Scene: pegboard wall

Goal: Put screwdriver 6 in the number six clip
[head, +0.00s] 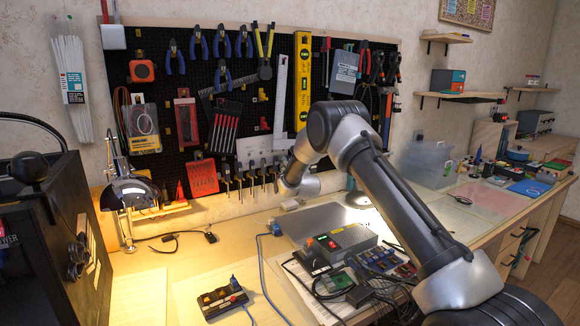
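Several screwdrivers (239,182) hang upright in a row along the bottom of the pegboard, below a pale strip (258,150). I cannot read any clip numbers, so I cannot tell which clip is number six or which tool is screwdriver 6. My arm reaches from the lower right to the right end of this row, and its silver wrist is in front of the wall there. My gripper's fingers are hidden behind the wrist, so I cannot see whether anything is held. The wrist and forearm also cover part of the board.
The pegboard (180,95) holds pliers, a yellow level (302,80) and other tools. A lit lamp (130,192) stands at the left. A grey power box (340,243), cables and a small terminal block (222,300) lie on the bench.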

